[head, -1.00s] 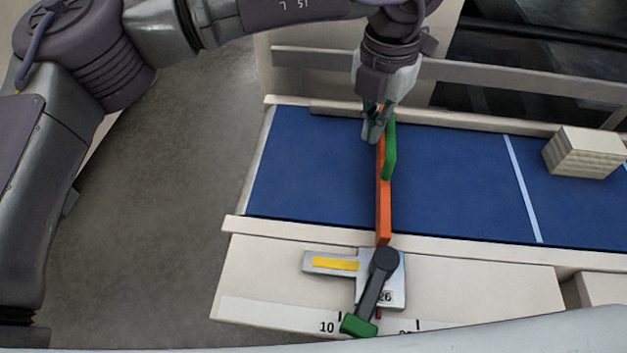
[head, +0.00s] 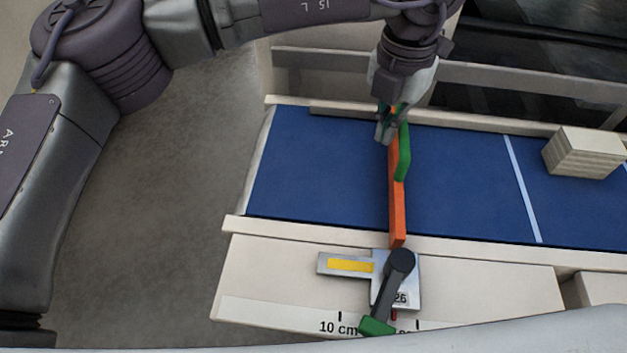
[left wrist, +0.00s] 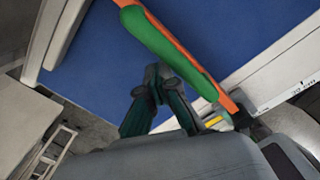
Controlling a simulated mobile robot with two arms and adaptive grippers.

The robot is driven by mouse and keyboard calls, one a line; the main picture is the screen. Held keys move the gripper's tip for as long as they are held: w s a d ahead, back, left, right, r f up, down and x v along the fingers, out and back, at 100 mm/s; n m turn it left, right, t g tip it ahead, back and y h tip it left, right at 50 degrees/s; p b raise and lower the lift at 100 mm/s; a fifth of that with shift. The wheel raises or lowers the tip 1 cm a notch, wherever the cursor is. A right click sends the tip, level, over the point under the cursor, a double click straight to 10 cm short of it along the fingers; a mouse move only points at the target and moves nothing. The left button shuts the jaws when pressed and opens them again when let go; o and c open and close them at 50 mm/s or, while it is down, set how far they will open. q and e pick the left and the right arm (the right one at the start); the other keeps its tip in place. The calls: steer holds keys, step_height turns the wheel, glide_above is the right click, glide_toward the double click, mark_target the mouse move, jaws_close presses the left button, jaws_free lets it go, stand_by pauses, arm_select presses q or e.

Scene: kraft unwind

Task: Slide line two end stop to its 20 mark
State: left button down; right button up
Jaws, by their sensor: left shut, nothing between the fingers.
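The end stop is an orange bar (head: 397,215) with a green pad (head: 403,155), standing across the blue belt. It joins a metal slide (head: 382,275) with a yellow strip, a tag reading 26 and a dark lever with a green tip (head: 376,326). A red pointer (head: 394,315) on the slide lies between the 10 mark and the tick to its right, whose number is mostly covered. My left gripper (head: 384,136) is shut and empty, at the bar's left side near its far end. In the left wrist view the closed fingertips (left wrist: 154,78) are beside the bar (left wrist: 180,40) and green pad.
A pale block (head: 585,152) sits on the belt (head: 460,185) at the right, beyond a light stripe (head: 523,188). The belt between bar and stripe is clear. Pale rails run along both belt edges.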

arm_select(q)
steer(key=shift+s+d, duration=0.15)
steer(key=shift+d, duration=0.6)
steer(key=shift+s+d, duration=0.15)
steer(key=shift+d, duration=0.55)
steer(key=shift+a, duration=0.2)
steer(key=shift+w+a+b, duration=0.2)
steer(key=shift+a+b, duration=0.2)
steer(key=shift+a, duration=0.45)
step_height(320, 180, up, 9)
steer(key=p, duration=0.5)
stand_by(0.6)
